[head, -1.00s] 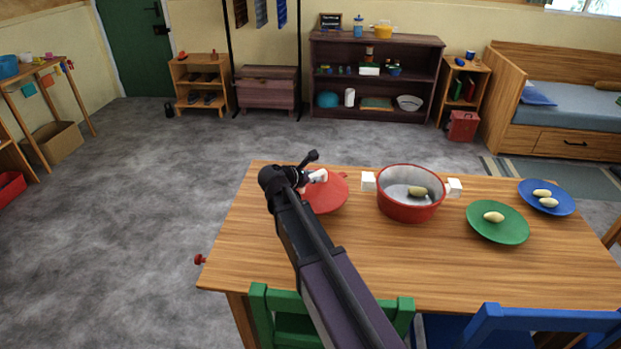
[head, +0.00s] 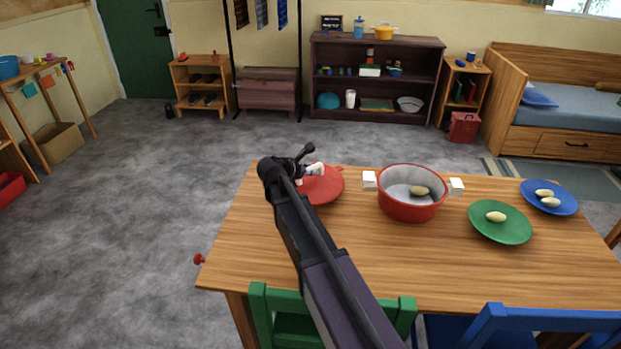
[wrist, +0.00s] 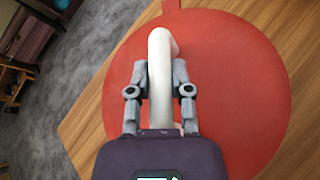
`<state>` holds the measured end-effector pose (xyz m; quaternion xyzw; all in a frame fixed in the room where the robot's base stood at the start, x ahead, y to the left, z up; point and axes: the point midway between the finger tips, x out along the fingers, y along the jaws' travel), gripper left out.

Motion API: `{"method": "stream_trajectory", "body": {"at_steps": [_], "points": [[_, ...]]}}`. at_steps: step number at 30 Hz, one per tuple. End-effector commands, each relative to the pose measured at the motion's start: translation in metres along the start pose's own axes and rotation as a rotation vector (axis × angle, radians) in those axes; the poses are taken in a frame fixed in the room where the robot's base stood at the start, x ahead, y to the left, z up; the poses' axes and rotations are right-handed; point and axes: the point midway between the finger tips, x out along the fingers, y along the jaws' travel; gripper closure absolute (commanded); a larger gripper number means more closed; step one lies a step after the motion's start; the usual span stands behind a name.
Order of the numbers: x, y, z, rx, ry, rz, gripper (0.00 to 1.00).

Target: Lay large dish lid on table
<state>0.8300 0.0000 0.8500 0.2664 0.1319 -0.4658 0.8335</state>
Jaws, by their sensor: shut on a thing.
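The large dish lid (head: 325,188) is a flat red disc with a white handle, at the left end of the wooden table (head: 330,245). In the wrist view the red lid (wrist: 245,90) fills much of the picture, and its white handle (wrist: 160,55) stands between the fingers of my gripper (wrist: 160,88). My gripper (head: 308,170) is shut on that handle. The lid is on or just above the tabletop; I cannot tell whether it touches. My arm hides its left part in the head view.
A red pot (head: 408,208) with white handles and a potato inside stands right of the lid. A green plate (head: 499,226) and a blue plate (head: 549,204) with potatoes are farther right. Green (head: 285,300) and blue (head: 490,318) chairs stand at the near edge.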

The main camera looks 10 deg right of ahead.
Motion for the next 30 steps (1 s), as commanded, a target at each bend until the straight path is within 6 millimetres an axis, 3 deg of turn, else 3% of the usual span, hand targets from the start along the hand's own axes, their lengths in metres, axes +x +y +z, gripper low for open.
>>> {"method": "stream_trajectory", "body": {"at_steps": [9, 26, 27, 30], "points": [[0.013, -0.009, -0.021, 0.0, -0.001, 0.0, 1.0], [0.015, -0.01, -0.024, 0.001, -0.001, -0.001, 1.0], [0.015, -0.011, -0.024, 0.001, -0.001, -0.001, 0.7], [0.015, -0.01, -0.024, 0.001, 0.0, -0.001, 0.4]]}}
